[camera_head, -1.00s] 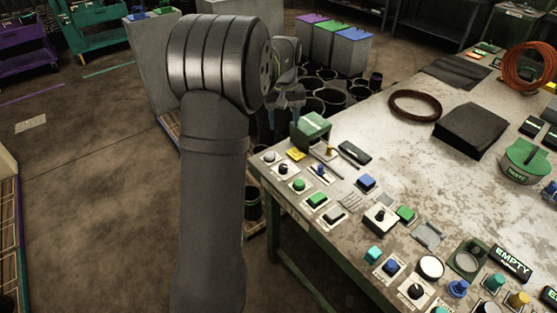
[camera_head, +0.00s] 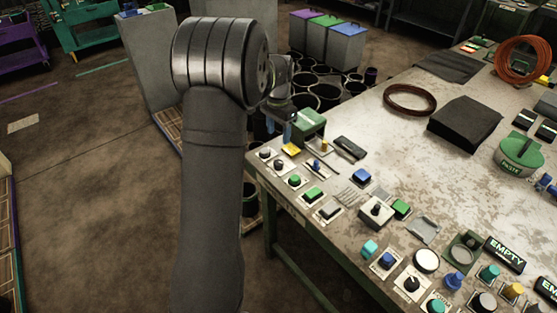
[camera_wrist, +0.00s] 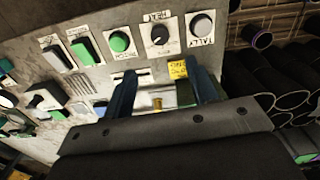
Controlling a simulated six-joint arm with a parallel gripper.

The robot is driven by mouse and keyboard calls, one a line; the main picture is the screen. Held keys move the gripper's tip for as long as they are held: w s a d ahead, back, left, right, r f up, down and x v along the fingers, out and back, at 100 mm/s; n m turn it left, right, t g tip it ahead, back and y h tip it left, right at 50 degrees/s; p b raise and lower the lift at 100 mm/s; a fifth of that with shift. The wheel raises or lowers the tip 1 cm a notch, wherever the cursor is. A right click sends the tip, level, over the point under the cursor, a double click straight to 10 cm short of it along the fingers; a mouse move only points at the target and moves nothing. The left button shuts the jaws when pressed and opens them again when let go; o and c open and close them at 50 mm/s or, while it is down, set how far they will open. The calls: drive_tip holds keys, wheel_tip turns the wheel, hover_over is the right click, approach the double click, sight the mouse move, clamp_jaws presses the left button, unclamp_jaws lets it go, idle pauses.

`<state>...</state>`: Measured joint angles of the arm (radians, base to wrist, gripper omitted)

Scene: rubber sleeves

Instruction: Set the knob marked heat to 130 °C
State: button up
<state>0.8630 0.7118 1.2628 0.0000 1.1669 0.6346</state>
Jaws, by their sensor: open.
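The heat knob (camera_wrist: 160,36) is a small dark dial with a pale mark on a white plate. Its HEAT label appears upside down in the wrist view. The same dark knob (camera_head: 279,165) shows near the table's left corner in the head view. Its scale and setting are too small to read. My gripper (camera_wrist: 164,88) is open and empty, its two blue fingers apart, with the knob beyond them. In the head view my gripper (camera_head: 279,130) is partly hidden behind my arm, near the green box and farther back than the knob.
A grey knob (camera_wrist: 202,26) and a green button (camera_wrist: 119,41) flank the heat knob closely. A yellow tag (camera_wrist: 178,68) lies near the right finger. A green box (camera_head: 307,123) stands at the table edge. Black tubs (camera_head: 322,96) stand on the floor beyond.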

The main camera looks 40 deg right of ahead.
sight(279, 162)
wheel_tip(279, 162, down, 13)
drive_tip(key=shift+r, duration=0.15)
drive_tip(key=c, duration=1)
